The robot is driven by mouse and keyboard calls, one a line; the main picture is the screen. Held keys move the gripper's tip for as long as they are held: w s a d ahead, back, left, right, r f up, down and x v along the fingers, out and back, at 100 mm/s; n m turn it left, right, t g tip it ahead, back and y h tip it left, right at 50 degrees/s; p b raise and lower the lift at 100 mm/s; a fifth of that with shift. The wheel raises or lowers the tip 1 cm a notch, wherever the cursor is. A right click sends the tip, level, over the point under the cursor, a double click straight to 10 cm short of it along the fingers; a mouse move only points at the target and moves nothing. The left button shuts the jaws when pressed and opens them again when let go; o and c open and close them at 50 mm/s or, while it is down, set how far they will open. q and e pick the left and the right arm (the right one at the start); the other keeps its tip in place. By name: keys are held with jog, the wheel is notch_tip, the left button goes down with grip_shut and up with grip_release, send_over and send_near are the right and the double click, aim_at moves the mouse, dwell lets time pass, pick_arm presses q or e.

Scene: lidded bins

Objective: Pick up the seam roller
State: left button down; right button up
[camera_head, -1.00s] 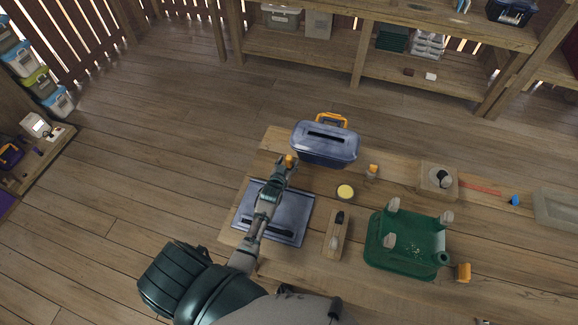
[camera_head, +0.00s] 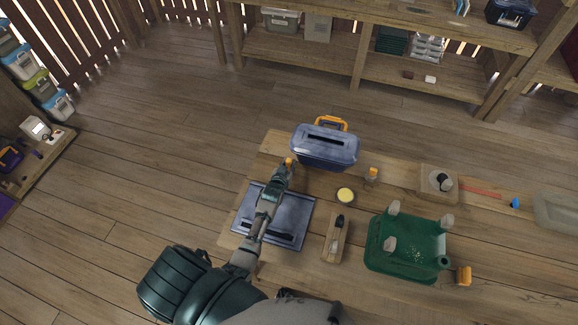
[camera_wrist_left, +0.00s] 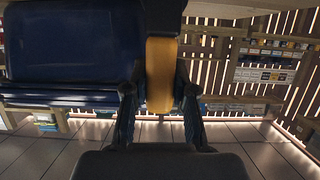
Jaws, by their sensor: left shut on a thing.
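My left gripper (camera_head: 284,170) reaches in over the grey-blue flat lid or tray and ends just left of the blue lidded bin. It is shut on an orange-yellow piece (camera_head: 289,161), which looks like the seam roller's handle. In the left wrist view the orange-yellow handle (camera_wrist_left: 160,75) stands between the two dark fingers of the gripper (camera_wrist_left: 160,100), with a dark part at its upper end. The roller's wheel cannot be made out. My right gripper is not in view.
The blue bin (camera_head: 325,149) with an orange handle stands behind the gripper. The flat lid (camera_head: 296,207) lies below the arm. A yellow-topped tin (camera_head: 345,195), an orange-capped bottle (camera_head: 371,174), a wooden plane (camera_head: 335,241) and an upturned green stool-like bin (camera_head: 415,245) are to the right.

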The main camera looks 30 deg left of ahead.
pick_arm(q)
notch_tip(320, 180, up, 18)
jog(key=shift+p, duration=0.35)
jog(key=shift+f, duration=0.15)
dwell(0.5)
